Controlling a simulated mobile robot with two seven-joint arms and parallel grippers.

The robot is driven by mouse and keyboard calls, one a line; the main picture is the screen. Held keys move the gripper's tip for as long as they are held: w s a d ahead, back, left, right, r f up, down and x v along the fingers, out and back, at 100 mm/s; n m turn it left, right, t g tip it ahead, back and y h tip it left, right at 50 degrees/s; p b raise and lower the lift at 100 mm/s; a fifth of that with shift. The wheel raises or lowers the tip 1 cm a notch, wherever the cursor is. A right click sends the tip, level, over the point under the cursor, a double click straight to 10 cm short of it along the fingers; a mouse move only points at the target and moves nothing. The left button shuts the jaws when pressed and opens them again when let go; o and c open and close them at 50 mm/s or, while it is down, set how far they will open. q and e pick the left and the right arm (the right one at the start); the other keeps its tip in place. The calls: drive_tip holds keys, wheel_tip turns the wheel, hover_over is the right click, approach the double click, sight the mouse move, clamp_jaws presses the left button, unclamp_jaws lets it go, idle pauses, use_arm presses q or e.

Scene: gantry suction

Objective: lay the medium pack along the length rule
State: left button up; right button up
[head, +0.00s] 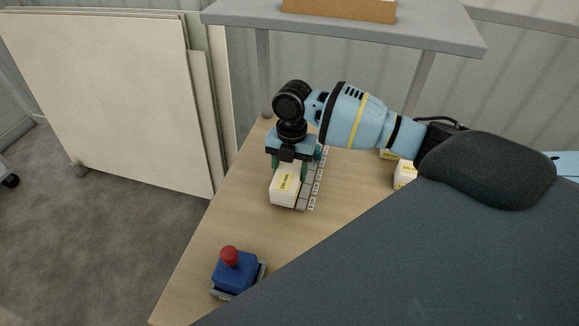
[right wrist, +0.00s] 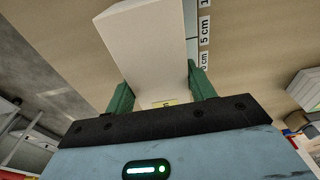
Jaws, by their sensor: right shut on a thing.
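A white pack (head: 285,188) with a yellow label is between the fingers of my right gripper (head: 290,160), which is shut on it. The label is too small to read. The pack lies lengthwise beside the length rule (head: 312,187), on its left side, roughly parallel to it. I cannot tell whether it touches the rule or rests fully on the table. In the right wrist view the pack (right wrist: 150,45) fills the space between the green fingers, and the rule (right wrist: 204,35) with its cm marks runs to its right. My left gripper is not in view.
Other white packs (head: 405,174) stand on the wooden table (head: 205,225) to the right, partly hidden by my arm. A blue box with a red button (head: 235,268) sits near the front left. A grey raised shelf (head: 350,28) is behind. Pale panels (head: 105,95) lean at the left.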

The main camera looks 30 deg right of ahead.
sight(290, 167)
drive_tip(key=shift+f, duration=0.9)
drive_tip(key=o, duration=1.3)
drive_tip(key=shift+w+d+r, duration=0.1)
drive_tip(key=shift+d+r, duration=0.05)
drive_tip(key=shift+r, duration=1.15)
drive_tip(key=shift+w+d+r, duration=0.1)
drive_tip(key=shift+r, duration=1.2)
drive_tip(key=shift+w+d+r, duration=0.1)
drive_tip(key=shift+d+r, duration=0.05)
drive_tip(key=shift+r, duration=1.15)
drive_tip(key=shift+a+f, duration=0.1)
